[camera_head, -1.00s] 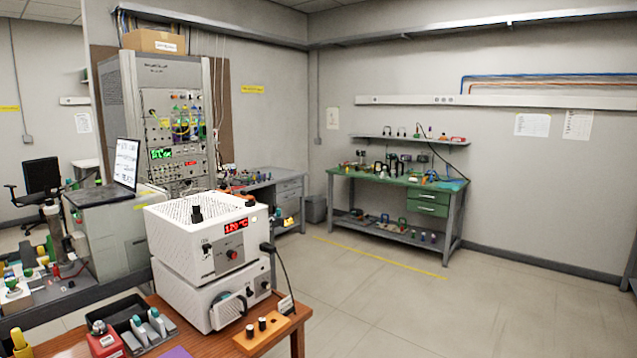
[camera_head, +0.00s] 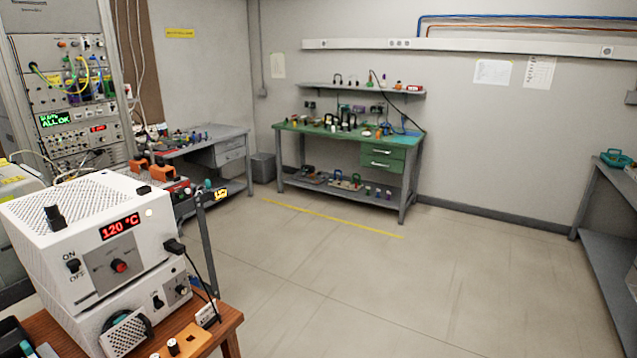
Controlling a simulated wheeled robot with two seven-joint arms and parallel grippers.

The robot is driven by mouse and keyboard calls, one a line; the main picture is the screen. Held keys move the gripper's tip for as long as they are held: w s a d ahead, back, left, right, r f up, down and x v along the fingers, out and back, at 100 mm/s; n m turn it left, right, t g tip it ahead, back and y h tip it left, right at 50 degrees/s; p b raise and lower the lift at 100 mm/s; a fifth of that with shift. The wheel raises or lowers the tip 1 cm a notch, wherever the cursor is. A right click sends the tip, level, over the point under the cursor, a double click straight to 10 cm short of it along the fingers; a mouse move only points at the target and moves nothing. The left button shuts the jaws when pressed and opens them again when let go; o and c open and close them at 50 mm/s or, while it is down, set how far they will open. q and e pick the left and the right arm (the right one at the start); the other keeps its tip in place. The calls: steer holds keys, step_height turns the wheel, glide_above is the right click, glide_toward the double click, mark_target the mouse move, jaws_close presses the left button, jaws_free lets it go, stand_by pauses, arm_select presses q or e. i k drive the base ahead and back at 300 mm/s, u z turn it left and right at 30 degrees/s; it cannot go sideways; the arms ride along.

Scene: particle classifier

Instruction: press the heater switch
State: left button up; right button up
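The heater is a white box (camera_head: 95,235) with a perforated top and a red display (camera_head: 120,227) reading 120 °C. It is stacked on a second white box at the lower left of the head view. On its front an ON/OFF rocker switch (camera_head: 73,266) sits at the left, beside a panel with a red knob (camera_head: 119,266). The switch's exact position is too small to tell. Neither of my grippers is in view.
The boxes stand on a wooden table (camera_head: 228,322) at the lower left. A dark cable hangs from the heater's right side. A green workbench (camera_head: 345,140) stands against the back wall and a grey shelf (camera_head: 610,215) at the right. The floor between is clear.

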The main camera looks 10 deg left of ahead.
mark_target(74, 264)
steer(key=i, duration=3.9)
steer(key=u, duration=2.9)
steer(key=i, duration=1.7)
steer(key=z, duration=1.1)
